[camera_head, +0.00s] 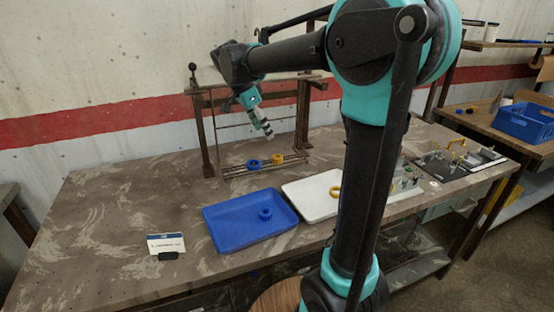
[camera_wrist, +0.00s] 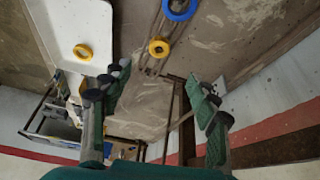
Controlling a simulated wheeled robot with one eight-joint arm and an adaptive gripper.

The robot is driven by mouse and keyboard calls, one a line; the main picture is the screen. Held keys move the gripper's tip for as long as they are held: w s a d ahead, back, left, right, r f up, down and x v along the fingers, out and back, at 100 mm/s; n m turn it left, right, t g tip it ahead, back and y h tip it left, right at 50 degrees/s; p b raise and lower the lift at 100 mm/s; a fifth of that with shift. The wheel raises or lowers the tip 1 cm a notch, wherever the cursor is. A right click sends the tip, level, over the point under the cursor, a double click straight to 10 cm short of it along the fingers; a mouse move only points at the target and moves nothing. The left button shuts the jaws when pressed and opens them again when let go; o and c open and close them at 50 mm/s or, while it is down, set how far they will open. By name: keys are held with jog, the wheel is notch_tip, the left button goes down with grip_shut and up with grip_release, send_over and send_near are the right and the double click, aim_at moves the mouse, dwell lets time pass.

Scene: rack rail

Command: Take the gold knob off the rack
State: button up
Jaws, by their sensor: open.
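The gold knob (camera_head: 277,159), a gold ring shape, sits on the low rails of the rack (camera_head: 240,174) beside a blue knob (camera_head: 253,164). The wrist view shows this gold knob (camera_wrist: 159,47) with its open centre, and the blue knob (camera_wrist: 179,8) at the top edge. My gripper (camera_head: 266,129) is above the rails, tilted, and apart from both knobs. In the wrist view its two fingers (camera_wrist: 162,80) are spread wide with nothing between them. The gold knob appears beyond the fingertips, near the middle of the gap.
A blue tray (camera_head: 222,229) holds a blue knob (camera_head: 265,213). A white tray (camera_head: 305,205) holds another gold knob (camera_head: 335,190). Dark rack posts (camera_head: 205,140) and an upper bar stand close to my gripper. A label card (camera_head: 165,244) stands at the front left. The left tabletop is mostly clear.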

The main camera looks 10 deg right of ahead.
aim_at(277, 158)
jog(key=x, duration=1.2)
jog(key=shift+d+f, duration=0.1)
jog(key=shift+f, duration=0.1)
jog(key=shift+c, duration=0.6)
jog(key=c, duration=1.1)
jog(key=shift+c, duration=0.2)
